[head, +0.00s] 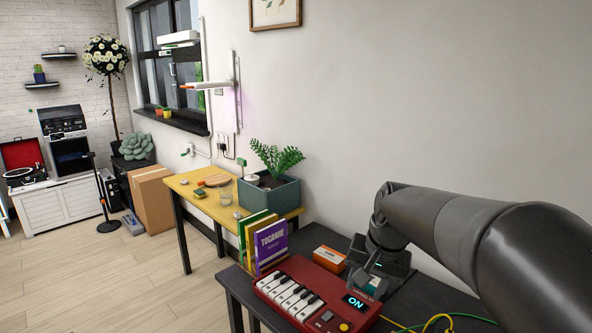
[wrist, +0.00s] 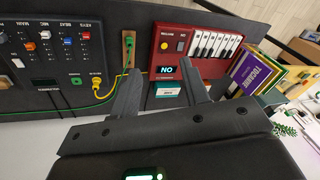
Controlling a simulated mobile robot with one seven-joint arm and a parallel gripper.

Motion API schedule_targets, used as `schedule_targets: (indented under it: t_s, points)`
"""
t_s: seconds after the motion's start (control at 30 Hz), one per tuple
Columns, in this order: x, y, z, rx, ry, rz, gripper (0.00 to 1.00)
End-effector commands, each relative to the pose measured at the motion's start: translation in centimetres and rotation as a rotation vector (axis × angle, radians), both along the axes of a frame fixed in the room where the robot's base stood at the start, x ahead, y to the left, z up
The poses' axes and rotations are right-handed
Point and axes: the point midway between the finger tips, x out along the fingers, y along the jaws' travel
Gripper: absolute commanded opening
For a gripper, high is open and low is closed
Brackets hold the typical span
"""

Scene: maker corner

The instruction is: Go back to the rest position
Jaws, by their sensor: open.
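My gripper (head: 368,268) is low over the dark table, just behind the red keyboard (head: 300,292), with my arm reaching in from the right. In the wrist view my gripper (wrist: 160,70) has its two fingers spread apart. A small teal and white box (wrist: 167,90) shows between the fingers, close to the keyboard's edge; I cannot tell if a finger touches it. The keyboard (wrist: 205,50) has white and black keys, a yellow knob and a lit display reading ON in the head view.
An orange and white box (head: 329,260) and upright books (head: 270,245) stand near the keyboard. A control panel (wrist: 50,55) with colored sliders and yellow and green cables lies on its other side. A yellow table (head: 190,188) with a planter (head: 268,192) is farther back. Open floor (head: 110,270) lies left.

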Motion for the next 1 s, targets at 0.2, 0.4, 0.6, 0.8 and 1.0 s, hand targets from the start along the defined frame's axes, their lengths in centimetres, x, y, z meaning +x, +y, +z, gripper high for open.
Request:
schedule_targets:
  t_s: [0.2, 0.4, 0.6, 0.8, 1.0]
  points:
    - [-6.4, -0.3, 1.4, -0.057, -0.102, 0.103, 0.42]
    - [-11.9, -0.6, 1.2, -0.131, -0.189, 0.197, 0.42]
    - [-16.0, -0.8, 0.2, -0.208, -0.256, 0.270, 0.42]
    - [-17.8, -0.9, -0.6, -0.253, -0.287, 0.306, 0.42]
    - [-18.0, -1.0, -0.7, -0.258, -0.289, 0.311, 0.42]
